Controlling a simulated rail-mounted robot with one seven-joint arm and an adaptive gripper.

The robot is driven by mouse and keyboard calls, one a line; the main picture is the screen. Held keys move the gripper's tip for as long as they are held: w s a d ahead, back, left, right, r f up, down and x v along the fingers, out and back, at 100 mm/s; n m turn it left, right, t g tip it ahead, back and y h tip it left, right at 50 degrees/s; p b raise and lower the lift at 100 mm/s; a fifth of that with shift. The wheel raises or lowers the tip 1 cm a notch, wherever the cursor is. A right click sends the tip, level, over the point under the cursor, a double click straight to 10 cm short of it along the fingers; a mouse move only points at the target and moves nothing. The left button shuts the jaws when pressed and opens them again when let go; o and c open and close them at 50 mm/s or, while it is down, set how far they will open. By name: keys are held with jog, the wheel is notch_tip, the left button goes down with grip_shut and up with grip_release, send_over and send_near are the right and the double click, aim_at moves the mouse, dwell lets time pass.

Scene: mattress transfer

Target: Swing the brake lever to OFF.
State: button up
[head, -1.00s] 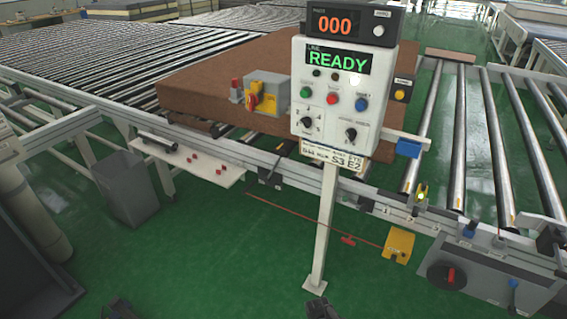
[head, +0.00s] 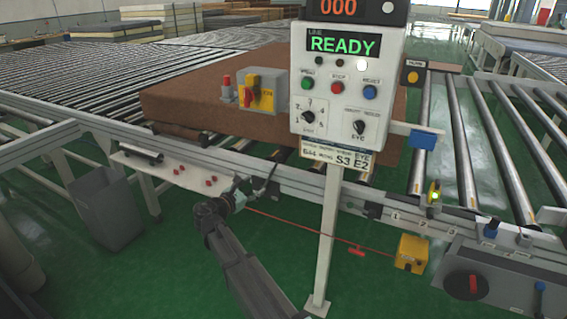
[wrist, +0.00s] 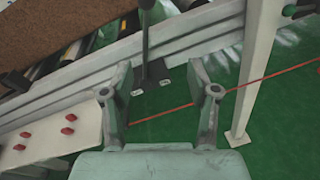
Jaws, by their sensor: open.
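A dark upright lever (wrist: 146,42), which I take to be the brake lever, stands on a black bracket at the rail's front in the wrist view. In the head view it is a small dark stick (head: 274,168), partly hidden near my gripper. No ON or OFF mark is readable beside it. My gripper (head: 252,187) is in front of the rail, just left of the post. In the wrist view its fingers (wrist: 160,78) are spread and empty. The lever appears between them, beyond the tips; I cannot tell whether they touch it.
A control panel (head: 346,80) reading READY stands on a white post (head: 328,240) right of my gripper. A white shelf (head: 175,172) with red pieces is to the left. A red cord (head: 300,233) runs to a yellow box (head: 412,252). A brown mattress (head: 180,105) lies on the rollers.

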aim_at(277, 160)
jog(key=w+d+n, duration=0.1)
jog(key=w+d, duration=0.1)
jog(key=w, duration=0.3)
jog(key=w+d+r+n+t, duration=0.1)
jog(key=w+d+n, duration=0.1)
jog(key=w, duration=0.4)
jog(key=w+d+r+n, duration=0.1)
jog(key=w+d, duration=0.2)
jog(key=w, duration=0.2)
jog(key=shift+w+d+r+n, duration=0.2)
jog(key=shift+d+r+n, duration=0.05)
jog(key=shift+d+n, duration=0.15)
grip_shut()
